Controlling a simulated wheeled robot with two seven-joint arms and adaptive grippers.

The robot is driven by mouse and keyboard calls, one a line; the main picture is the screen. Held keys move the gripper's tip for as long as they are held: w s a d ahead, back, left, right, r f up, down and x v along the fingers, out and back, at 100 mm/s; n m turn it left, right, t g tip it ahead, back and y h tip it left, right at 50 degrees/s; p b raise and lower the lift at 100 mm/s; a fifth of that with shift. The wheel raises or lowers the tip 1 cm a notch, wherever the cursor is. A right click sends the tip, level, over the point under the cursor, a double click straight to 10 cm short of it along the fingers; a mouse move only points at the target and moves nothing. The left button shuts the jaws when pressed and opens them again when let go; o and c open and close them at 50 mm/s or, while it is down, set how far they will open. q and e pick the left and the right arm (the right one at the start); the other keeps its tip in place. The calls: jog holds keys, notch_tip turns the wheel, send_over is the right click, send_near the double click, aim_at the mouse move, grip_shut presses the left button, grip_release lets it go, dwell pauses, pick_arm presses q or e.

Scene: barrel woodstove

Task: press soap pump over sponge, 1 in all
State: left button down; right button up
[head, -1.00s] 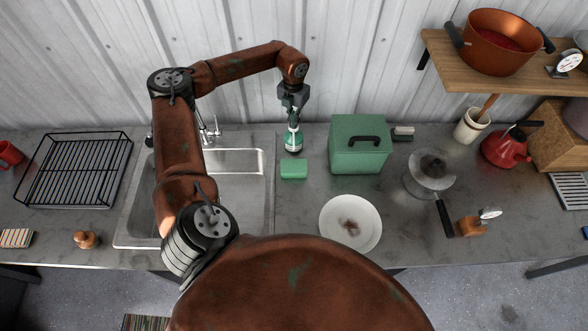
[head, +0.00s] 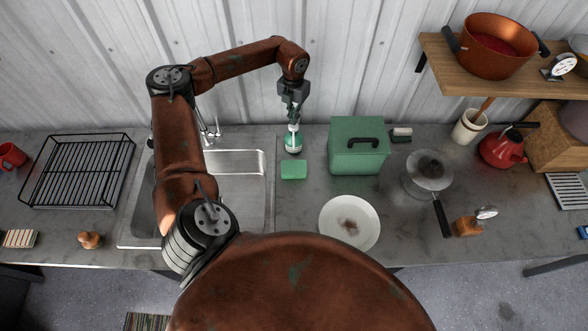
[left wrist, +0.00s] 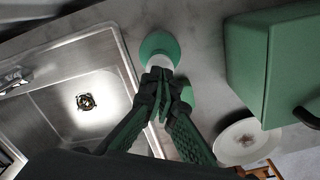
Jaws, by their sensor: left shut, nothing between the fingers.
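The soap pump (head: 293,143) is a green bottle with a white top, standing upright on the counter by the sink's right edge. It also shows in the left wrist view (left wrist: 159,45). The green sponge (head: 293,169) lies flat just in front of it, and part of it shows beside my fingers in the left wrist view (left wrist: 186,92). My left gripper (head: 293,119) points down right above the pump, its fingers shut with nothing between them. In the left wrist view its fingertips (left wrist: 160,74) overlap the white pump top; whether they press it down I cannot tell. My right gripper is out of view.
A green box (head: 358,151) with a dark handle stands close to the right of the pump. The sink (head: 238,200) is to the left. The corrugated wall is behind.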

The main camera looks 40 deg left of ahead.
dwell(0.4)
pick_arm(q)
notch_tip(320, 180, up, 6)
jog(key=p, duration=0.3)
jog(key=shift+p, duration=0.35)
dwell(0.3)
